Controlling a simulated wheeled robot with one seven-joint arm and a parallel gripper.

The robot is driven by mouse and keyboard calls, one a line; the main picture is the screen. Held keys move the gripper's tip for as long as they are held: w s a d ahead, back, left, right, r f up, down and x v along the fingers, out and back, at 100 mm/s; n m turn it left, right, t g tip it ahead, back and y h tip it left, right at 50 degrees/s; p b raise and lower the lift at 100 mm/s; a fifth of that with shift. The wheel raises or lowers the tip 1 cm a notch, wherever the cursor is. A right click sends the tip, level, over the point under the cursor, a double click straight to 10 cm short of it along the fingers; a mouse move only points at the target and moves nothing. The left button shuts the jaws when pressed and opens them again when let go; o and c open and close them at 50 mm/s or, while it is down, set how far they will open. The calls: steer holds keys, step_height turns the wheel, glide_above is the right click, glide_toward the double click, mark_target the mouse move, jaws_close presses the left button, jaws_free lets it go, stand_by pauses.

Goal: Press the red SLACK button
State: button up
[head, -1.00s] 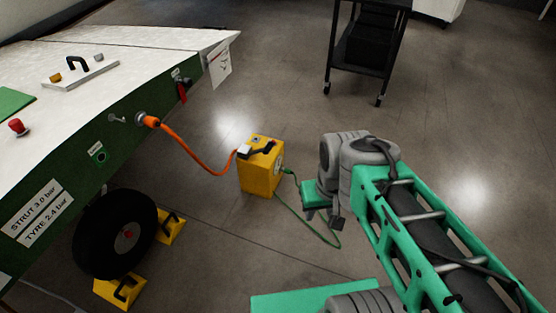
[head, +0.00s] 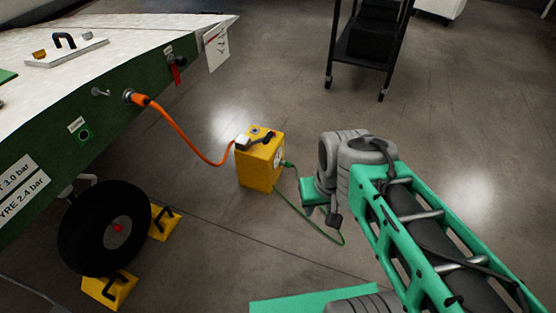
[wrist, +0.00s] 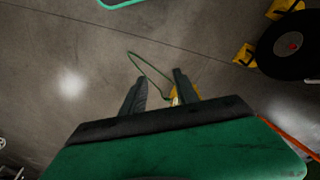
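I cannot make out a red button marked SLACK in either view. In the head view a yellow box (head: 258,165) stands on the floor, with a white part, a black handle and a small round fitting on top, too small to read. An orange cable (head: 185,133) joins it to the green-sided stand (head: 120,100). My gripper (wrist: 158,88) is open and empty in the wrist view, fingers apart, pointing over the floor. Part of the yellow box (wrist: 176,94) shows beyond the right finger.
A wheel (head: 75,235) with yellow chocks (head: 165,222) is at lower left. A red tag (head: 179,73) hangs on the stand's side. A green cable (head: 305,222) runs on the floor from the box. A black trolley (head: 342,65) stands behind. Floor between box and trolley is clear.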

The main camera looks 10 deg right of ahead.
jaws_close()
stand_by(1.6)
